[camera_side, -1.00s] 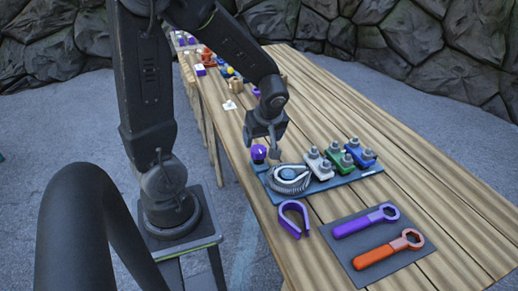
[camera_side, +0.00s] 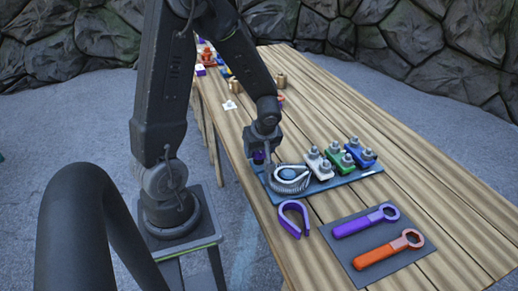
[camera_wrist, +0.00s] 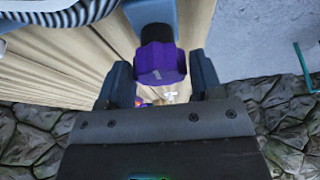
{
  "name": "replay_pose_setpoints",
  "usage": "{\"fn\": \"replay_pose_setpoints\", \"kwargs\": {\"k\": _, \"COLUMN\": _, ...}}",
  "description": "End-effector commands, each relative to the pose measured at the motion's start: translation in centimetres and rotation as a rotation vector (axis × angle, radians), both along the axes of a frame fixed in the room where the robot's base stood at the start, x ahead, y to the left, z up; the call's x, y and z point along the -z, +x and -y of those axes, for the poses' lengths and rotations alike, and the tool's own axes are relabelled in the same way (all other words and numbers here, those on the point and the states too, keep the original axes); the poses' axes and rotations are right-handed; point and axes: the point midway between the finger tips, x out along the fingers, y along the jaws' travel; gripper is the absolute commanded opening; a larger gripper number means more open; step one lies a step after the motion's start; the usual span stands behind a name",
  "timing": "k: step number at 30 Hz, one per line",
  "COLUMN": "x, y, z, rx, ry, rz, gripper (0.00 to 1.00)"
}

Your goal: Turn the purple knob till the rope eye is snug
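The purple knob (camera_wrist: 160,64) sits between my two fingers in the wrist view, with a gap on each side. In the side view only a bit of the purple knob (camera_side: 258,156) shows below my gripper (camera_side: 262,147). My gripper (camera_wrist: 160,75) is open around the knob. The rope eye (camera_side: 291,170) is a pale loop around a blue round piece, on a grey ribbed coil at the left end of the blue base plate (camera_side: 344,180). How snug the loop is cannot be made out.
White (camera_side: 318,164), green (camera_side: 339,161) and blue (camera_side: 361,154) clamps with grey bolts stand right of the loop. A purple U-shaped piece (camera_side: 289,218) lies in front. Purple (camera_side: 358,224) and orange (camera_side: 382,252) wrenches lie on a grey mat (camera_side: 410,266). The right tabletop is clear.

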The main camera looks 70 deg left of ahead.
Motion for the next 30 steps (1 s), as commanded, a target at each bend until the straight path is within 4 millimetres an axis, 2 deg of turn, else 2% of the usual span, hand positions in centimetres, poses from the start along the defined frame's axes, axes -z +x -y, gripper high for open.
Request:
{"fn": "replay_pose_setpoints", "kwargs": {"k": 1, "x": -0.01, "y": 0.0, "z": 0.0, "rx": 0.0, "ry": 0.0, "rz": 0.0, "gripper": 0.55}}
{"fn": "replay_pose_setpoints", "kwargs": {"k": 9, "x": -0.02, "y": 0.0, "z": 0.01, "rx": 0.0, "ry": 0.0, "rz": 0.0, "gripper": 0.29}}
{"fn": "replay_pose_setpoints", "kwargs": {"k": 20, "x": -0.06, "y": -0.03, "z": -0.01, "rx": 0.065, "ry": 0.001, "rz": 0.0, "gripper": 0.29}}
{"fn": "replay_pose_setpoints", "kwargs": {"k": 30, "x": -0.05, "y": -0.17, "z": -0.03, "rx": 0.317, "ry": 0.0, "rz": 0.002, "gripper": 0.29}}
